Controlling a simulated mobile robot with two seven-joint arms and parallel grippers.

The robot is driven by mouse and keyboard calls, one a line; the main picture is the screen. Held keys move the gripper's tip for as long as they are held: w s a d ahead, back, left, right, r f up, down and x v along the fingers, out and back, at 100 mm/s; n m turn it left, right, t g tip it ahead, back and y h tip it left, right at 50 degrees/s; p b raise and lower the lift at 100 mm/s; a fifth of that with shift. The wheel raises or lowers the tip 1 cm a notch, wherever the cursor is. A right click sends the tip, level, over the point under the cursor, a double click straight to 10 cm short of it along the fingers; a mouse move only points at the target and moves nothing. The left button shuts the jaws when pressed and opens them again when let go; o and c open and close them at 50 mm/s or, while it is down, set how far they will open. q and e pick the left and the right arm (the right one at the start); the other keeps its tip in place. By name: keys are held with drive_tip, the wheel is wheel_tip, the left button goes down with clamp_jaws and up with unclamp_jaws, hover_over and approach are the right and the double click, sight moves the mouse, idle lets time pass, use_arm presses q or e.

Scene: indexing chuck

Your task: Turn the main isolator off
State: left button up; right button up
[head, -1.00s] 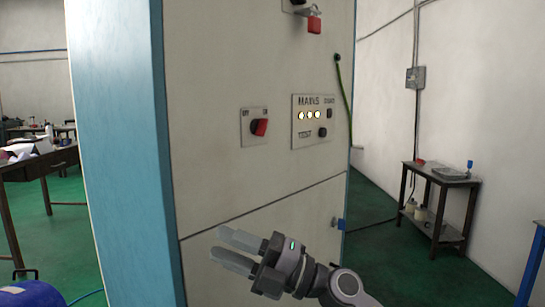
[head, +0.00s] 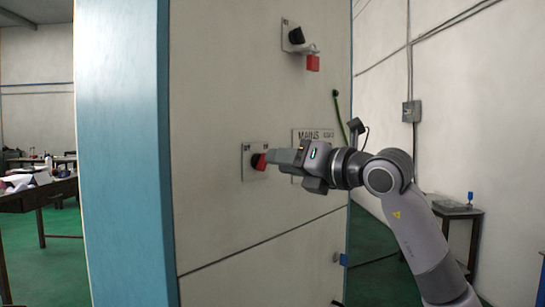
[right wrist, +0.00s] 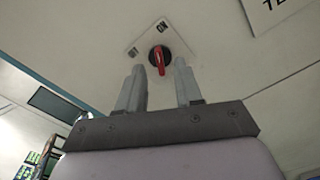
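The red-handled rotary switch (head: 259,161) sits on a pale square plate on the cabinet door; it also shows in the right wrist view (right wrist: 159,58), with an "ON" mark on the plate. My right gripper (head: 272,157) reaches in from the right at the switch, partly covering it. In the right wrist view its two fingers (right wrist: 159,72) are apart, with the red handle framed between their tips. I cannot tell whether they touch it. A second switch (head: 296,36) with a black knob is higher on the door, a red padlock (head: 313,63) hanging by it. My left gripper is not in view.
The "MAINS" panel (head: 312,135) is mostly hidden behind my right gripper. The cabinet's blue side (head: 122,170) stands at the left. A small table (head: 460,211) is by the right wall, and a workbench (head: 40,195) is at far left.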

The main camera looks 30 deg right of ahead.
sight(261, 162)
drive_tip(key=shift+p+x, duration=0.35)
drive_tip(key=shift+x, duration=1.3)
drive_tip(key=shift+a, duration=0.1)
clamp_jaws()
drive_tip(key=shift+n, duration=0.5)
drive_tip(key=n+b, duration=0.2)
drive_tip(key=n, duration=0.8)
drive_tip(key=shift+a+n, duration=0.2)
drive_tip(key=shift+n, duration=0.5)
unclamp_jaws()
